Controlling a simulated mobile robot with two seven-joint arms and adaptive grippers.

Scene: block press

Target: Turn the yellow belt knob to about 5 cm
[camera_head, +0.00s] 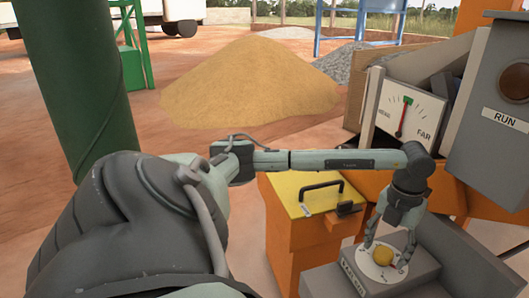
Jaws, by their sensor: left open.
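The yellow belt knob (383,255) sits on a round white dial (370,266) on a grey box at the lower right. My left gripper (387,252) points down over the dial, its fingers apart on either side of the knob. I cannot tell whether the fingers touch it. A gauge (408,117) marked NEAR and FAR stands behind, its red needle pointing nearly straight up, near the green mark at the top. The dial's markings are too small to read. My right gripper does not show.
An orange box with a yellow lid (298,188) and black handle stands left of the dial. A grey panel marked RUN (505,121) is at the right. A green column (77,75) rises at the left, and a sand heap (250,80) lies behind.

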